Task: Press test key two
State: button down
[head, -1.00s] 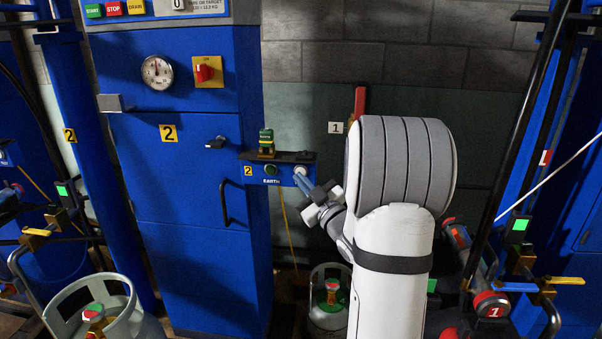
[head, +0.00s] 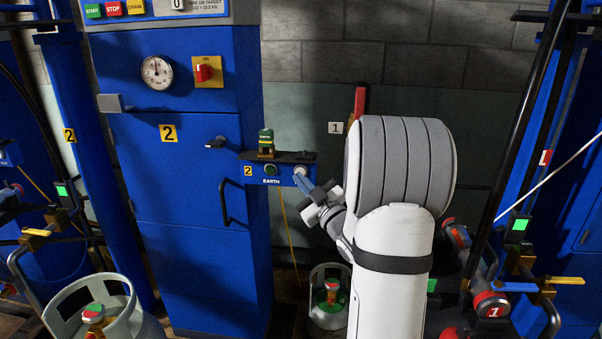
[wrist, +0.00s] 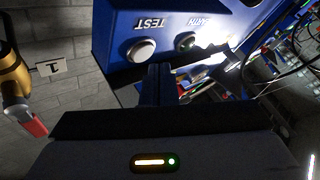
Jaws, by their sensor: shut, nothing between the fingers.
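The test key is a round white button (wrist: 141,50) marked TEST on a small blue box, seen upside down in the wrist view. In the wrist view the shut fingers (wrist: 155,72) point toward the box, beside the button's lower right. A narrow gap seems to lie between them.
A dark green EARTH lamp (head: 270,170) is left of the button. A green and yellow device (head: 266,141) stands on the box. The blue cabinet (head: 185,187) stands to the left. A gas cylinder (head: 327,303) is on the floor below.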

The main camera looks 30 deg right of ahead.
jog(key=shift+w, duration=0.1)
jog(key=shift+w+d+b, duration=0.25)
jog(key=shift+w+b, duration=0.05)
jog(key=shift+b, duration=0.1)
jog(key=shift+w+d, duration=0.2)
jog(key=shift+w, duration=0.1)
dwell(0.6)
jog(key=shift+s+b, duration=0.1)
jog(key=shift+b, duration=0.25)
jog(key=shift+s+a+b, duration=0.4)
jog(key=shift+s, duration=0.15)
jog(key=shift+s, duration=0.1)
jog(key=s+a+b, duration=0.1)
jog(key=s, duration=0.1)
jog(key=s+a, duration=0.1)
jog(key=s, duration=0.1)
jog(key=shift+a+b, duration=0.4)
